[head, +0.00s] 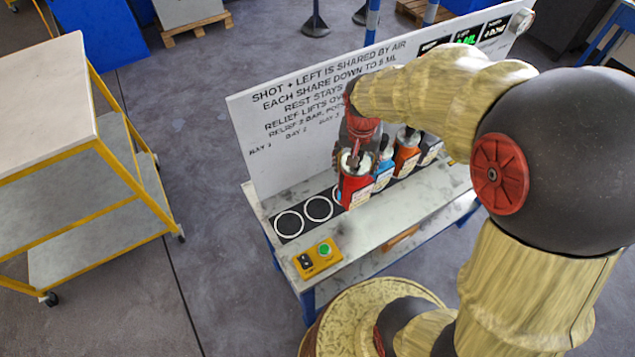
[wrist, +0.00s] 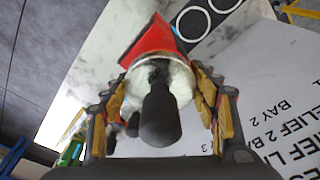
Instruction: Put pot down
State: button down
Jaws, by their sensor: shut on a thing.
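The pot is a red vessel (head: 356,189) with a pale top and a dark stem. My gripper (head: 357,150) is shut on its top and holds it over the front part of the bench, near the row of white ring marks. In the wrist view my gripper's fingers (wrist: 160,82) press both sides of the pale neck, with the red body (wrist: 152,42) beyond. I cannot tell whether its base touches the bench. Two rings, the left one (head: 289,224) and the middle one (head: 318,209), are bare. A third ring is partly hidden behind the pot.
A blue vessel (head: 384,173), an orange vessel (head: 406,158) and a dark vessel (head: 430,148) stand right of the pot. A lettered white board (head: 262,150) rises behind. A yellow button box (head: 317,258) sits at the bench's front left corner. A trolley (head: 45,75) stands left.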

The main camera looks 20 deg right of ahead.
jog(key=w+a+f, duration=0.5)
jog(key=a+f, duration=0.3)
jog(key=f, duration=0.3)
jog(key=shift+w+a, duration=0.2)
jog(key=shift+f, duration=0.15)
jog(key=shift+f, duration=0.15)
jog(key=c, duration=0.6)
grip_release()
jog(key=shift+s, duration=0.1)
